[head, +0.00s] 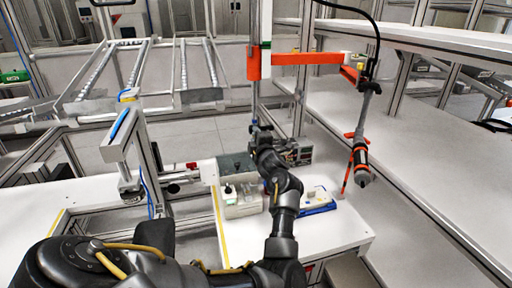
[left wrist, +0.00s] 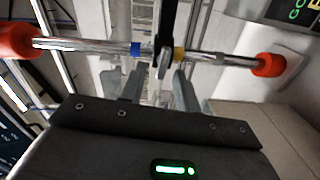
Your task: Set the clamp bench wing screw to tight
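A chrome cross-bar (left wrist: 100,46) with red end knobs crosses the left wrist view; it looks like the wing screw. It has a blue band, a yellow band and a dark pointer-like piece at its middle (left wrist: 165,55). The bar slopes slightly down to the right. My left gripper (left wrist: 160,88) has its two grey fingers apart, just below the bar's middle; I cannot tell whether they touch it. In the head view my left gripper (head: 259,130) is at the far end of my arm, over the bench (head: 325,237); the arm hides most of the screw. My right gripper is out of view.
A grey-topped box (head: 242,205) and a blue-and-white item (head: 318,200) are on the bench beside my arm. A screwdriver-like tool (head: 360,155) hangs from an orange arm (head: 305,58) at the right. A dark box with a green-lettered display (left wrist: 290,12) is close by.

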